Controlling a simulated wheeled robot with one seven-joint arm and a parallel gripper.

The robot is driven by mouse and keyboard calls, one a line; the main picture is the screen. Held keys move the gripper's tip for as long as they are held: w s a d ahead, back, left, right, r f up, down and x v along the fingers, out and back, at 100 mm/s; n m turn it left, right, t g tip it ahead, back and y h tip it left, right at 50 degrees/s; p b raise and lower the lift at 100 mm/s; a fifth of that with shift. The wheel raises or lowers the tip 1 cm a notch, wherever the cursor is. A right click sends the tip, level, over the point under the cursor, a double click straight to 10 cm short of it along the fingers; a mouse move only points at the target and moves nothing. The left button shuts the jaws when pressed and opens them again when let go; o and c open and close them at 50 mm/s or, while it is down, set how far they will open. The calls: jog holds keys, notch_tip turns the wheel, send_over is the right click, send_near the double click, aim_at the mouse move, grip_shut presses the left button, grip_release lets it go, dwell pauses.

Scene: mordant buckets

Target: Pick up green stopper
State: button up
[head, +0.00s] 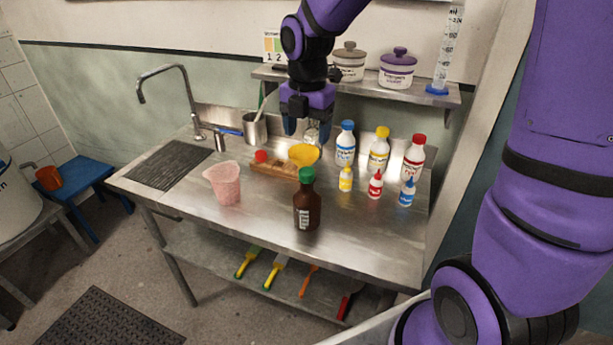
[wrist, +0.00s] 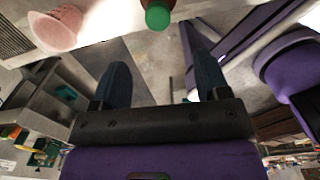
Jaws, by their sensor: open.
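The green stopper (head: 307,174) sits on top of a brown bottle (head: 307,208) that stands upright near the front middle of the steel table. In the wrist view the green stopper (wrist: 158,17) shows at the top edge, beyond my fingertips. My gripper (head: 303,128) points down above the back of the table, behind and higher than the stopper and apart from it. In the wrist view its two fingers (wrist: 155,50) are spread with nothing between them.
A pink jug (head: 223,184) stands left of the bottle. A wooden block (head: 274,171) and yellow bowl (head: 304,154) lie behind it. Several capped bottles (head: 379,150) stand to the right. A shelf (head: 420,92) with jars is on the wall. The table's front is clear.

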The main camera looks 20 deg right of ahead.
send_over(307, 170)
jog(key=shift+n, duration=0.3)
jog(key=f, duration=0.5)
jog(key=shift+a, duration=0.2)
jog(key=shift+d+f, duration=0.15)
jog(key=shift+f, duration=3)
jog(key=c, duration=1)
